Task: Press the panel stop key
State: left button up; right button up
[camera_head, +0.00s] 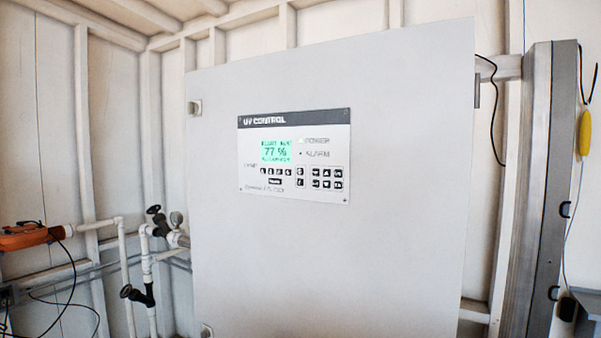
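A control panel (293,198) labelled "UV CONTROL" sits on the front of a large light grey cabinet (340,250). Its green display (276,150) reads 77 %. Under and right of the display are rows of small dark keys (326,178), and one wider dark key (275,181) lies below the left row. The key labels are too small to read, so I cannot tell which is the stop key. A light sits by the word POWER, and a dark dot sits by ALARM. Neither of my grippers is in view.
An orange device (24,237) with a black cable is at far left. A tall grey metal post (545,200) stands at right, near a yellow item (584,131). The space before the panel looks clear.

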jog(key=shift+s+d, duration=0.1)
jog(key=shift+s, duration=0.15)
